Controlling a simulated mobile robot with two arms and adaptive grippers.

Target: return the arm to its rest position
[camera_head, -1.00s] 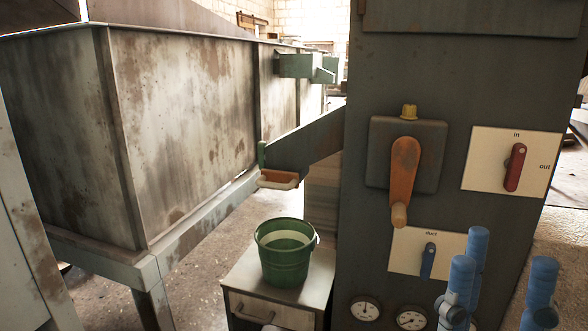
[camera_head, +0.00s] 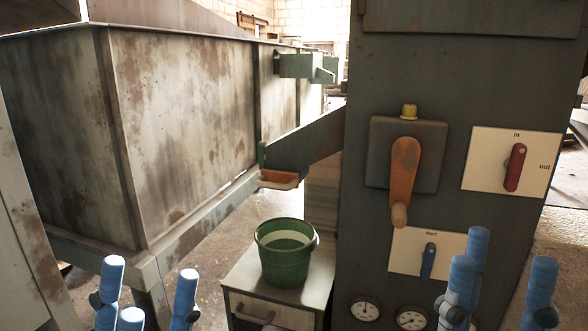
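My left gripper (camera_head: 150,287) shows at the bottom left, with blue fingers pointing up and spread apart. It is open, with nothing seen between the fingers; its lower part is cut off by the picture edge. My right gripper (camera_head: 505,268) is at the bottom right, in front of the dark machine cabinet (camera_head: 450,80). Its blue fingers also point up and stand apart, with nothing seen between them. The arms behind both grippers are out of view.
The cabinet carries an orange crank handle (camera_head: 403,175), a red in/out lever (camera_head: 514,167), a blue lever (camera_head: 428,261) and gauges (camera_head: 365,309). A green bucket (camera_head: 286,262) stands on a small drawer cabinet (camera_head: 240,272) between the grippers. A large stained metal tank (camera_head: 185,130) fills the left.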

